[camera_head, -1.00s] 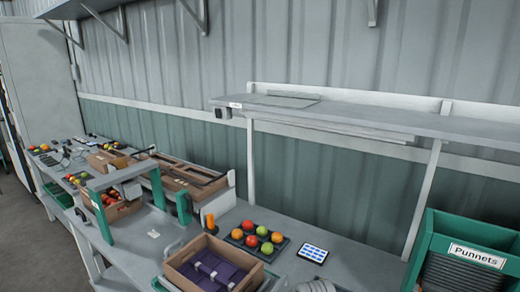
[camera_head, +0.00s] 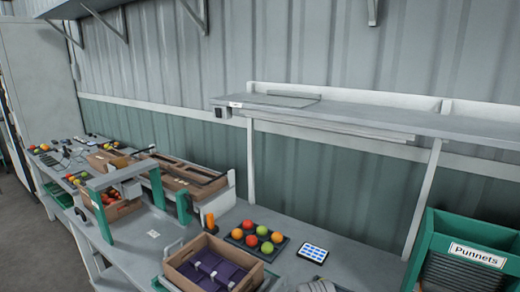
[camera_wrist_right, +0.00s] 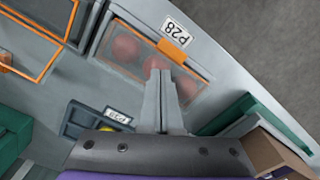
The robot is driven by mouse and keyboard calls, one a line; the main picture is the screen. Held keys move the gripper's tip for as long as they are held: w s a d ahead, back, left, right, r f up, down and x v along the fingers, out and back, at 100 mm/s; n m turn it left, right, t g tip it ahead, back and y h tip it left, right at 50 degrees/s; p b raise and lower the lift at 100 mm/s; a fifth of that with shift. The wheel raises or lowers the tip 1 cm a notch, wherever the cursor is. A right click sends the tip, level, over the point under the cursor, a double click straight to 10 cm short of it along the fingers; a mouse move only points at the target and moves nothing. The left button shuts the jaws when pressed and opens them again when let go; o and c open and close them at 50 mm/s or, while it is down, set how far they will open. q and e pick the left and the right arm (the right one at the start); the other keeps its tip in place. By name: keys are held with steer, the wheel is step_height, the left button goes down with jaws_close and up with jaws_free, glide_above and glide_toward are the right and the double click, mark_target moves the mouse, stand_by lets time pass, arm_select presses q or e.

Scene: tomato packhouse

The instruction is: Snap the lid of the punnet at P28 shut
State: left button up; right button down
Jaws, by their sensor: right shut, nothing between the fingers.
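In the right wrist view, a white label reading P28 (camera_wrist_right: 177,33) shows upside down near the table edge. Beside it lies a punnet (camera_wrist_right: 112,78) with several red tomatoes under a clear lid (camera_wrist_right: 145,57). An orange tab (camera_wrist_right: 173,49) sits at its edge by the label. I cannot tell whether the lid is fully down. My right gripper (camera_wrist_right: 160,75) is shut and empty, and its fingers cover part of the punnet. Whether the fingertips touch the lid is unclear. My left gripper is not in view.
In the wrist view, a dark tray (camera_wrist_right: 72,130) and a green crate (camera_wrist_right: 228,114) flank the punnet. An orange-edged frame (camera_wrist_right: 67,35) lies at left. In the head view, a cardboard box (camera_head: 183,277), a tomato tray (camera_head: 236,241) and a Punnets bin (camera_head: 431,237) stand along the bench.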

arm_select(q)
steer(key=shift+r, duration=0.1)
arm_select(e)
steer(key=shift+r, duration=0.1)
arm_select(q)
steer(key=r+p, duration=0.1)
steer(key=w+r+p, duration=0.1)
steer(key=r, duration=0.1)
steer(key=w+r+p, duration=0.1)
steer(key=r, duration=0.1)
steer(key=shift+p, duration=0.4)
arm_select(e)
step_height(320, 180, up, 7)
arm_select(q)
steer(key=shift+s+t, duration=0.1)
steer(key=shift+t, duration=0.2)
arm_select(e)
steer(key=s+d+f+t, duration=0.1)
steer(key=s+d+t, duration=0.4)
steer(key=s, duration=0.7)
steer(key=shift+s+d+f+n+t, duration=0.3)
steer(key=shift+d+f+n+t, duration=0.1)
steer(key=shift+d, duration=0.4)
